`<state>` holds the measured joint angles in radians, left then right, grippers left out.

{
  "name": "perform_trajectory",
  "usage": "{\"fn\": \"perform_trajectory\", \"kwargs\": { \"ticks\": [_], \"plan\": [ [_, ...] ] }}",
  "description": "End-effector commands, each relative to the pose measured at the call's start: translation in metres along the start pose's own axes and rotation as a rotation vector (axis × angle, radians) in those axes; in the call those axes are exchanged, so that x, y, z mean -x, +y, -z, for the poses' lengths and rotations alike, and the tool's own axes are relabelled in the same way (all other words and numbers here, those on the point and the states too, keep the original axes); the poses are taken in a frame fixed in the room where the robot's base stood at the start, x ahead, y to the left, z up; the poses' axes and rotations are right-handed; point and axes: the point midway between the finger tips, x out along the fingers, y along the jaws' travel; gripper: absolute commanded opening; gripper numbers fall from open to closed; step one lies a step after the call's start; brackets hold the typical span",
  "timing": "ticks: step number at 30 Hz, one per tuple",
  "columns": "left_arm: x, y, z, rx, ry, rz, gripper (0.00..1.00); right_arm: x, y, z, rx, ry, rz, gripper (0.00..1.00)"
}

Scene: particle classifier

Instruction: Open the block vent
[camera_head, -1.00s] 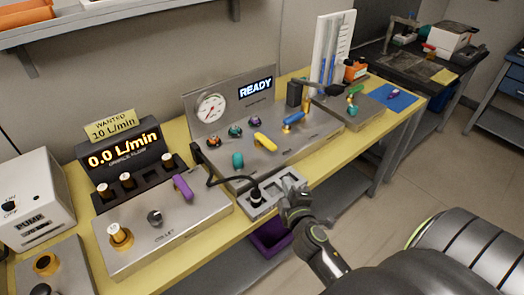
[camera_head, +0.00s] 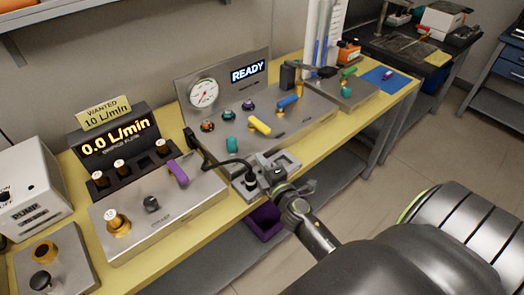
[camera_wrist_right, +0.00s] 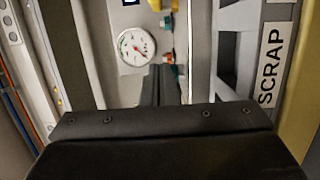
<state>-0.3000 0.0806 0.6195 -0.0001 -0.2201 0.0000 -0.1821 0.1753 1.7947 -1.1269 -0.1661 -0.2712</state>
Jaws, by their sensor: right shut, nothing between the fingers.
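A steel block panel (camera_head: 300,125) with a round gauge (camera_head: 204,93) and a lit READY display (camera_head: 248,71) stands mid-bench. It carries small orange, purple and teal knobs, a yellow lever (camera_head: 259,125), a blue lever (camera_head: 287,102) and a teal knob (camera_head: 231,144) near its front edge. I cannot tell which of these is the vent. My right gripper (camera_head: 274,176) is shut and empty, over the grey tray at the bench's front edge, apart from the knobs. In the right wrist view, its dark fingers (camera_wrist_right: 168,86) point toward the gauge (camera_wrist_right: 137,46).
The grey tray (camera_head: 287,157) holds a black plug with a cable. Left of it stands a steel box (camera_head: 130,208) with a purple lever (camera_head: 177,172), below a 0.0 L/min display (camera_head: 119,139). A SCRAP label (camera_wrist_right: 271,65) shows in the right wrist view.

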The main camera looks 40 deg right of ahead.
Motion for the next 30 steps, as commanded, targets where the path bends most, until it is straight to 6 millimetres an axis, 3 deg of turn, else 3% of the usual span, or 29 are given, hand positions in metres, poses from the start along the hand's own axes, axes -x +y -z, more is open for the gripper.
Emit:
{"fn": "perform_trajectory", "kwargs": {
  "ticks": [14, 21, 30],
  "plan": [
    [0.003, 0.0, 0.001, 0.0, 0.002, 0.0, 0.36, -0.089, 0.001, 0.0, 0.001, 0.0, -0.002, 0.0],
    [-0.001, 0.001, 0.001, 0.0, 0.002, -0.001, 0.36, -0.096, 0.0, -0.031, 0.004, -0.001, 0.0, 0.0],
    [-0.001, 0.001, 0.001, 0.0, 0.002, -0.001, 0.36, -0.098, 0.001, -0.039, -0.001, -0.001, 0.0, 0.0]
  ]
}}
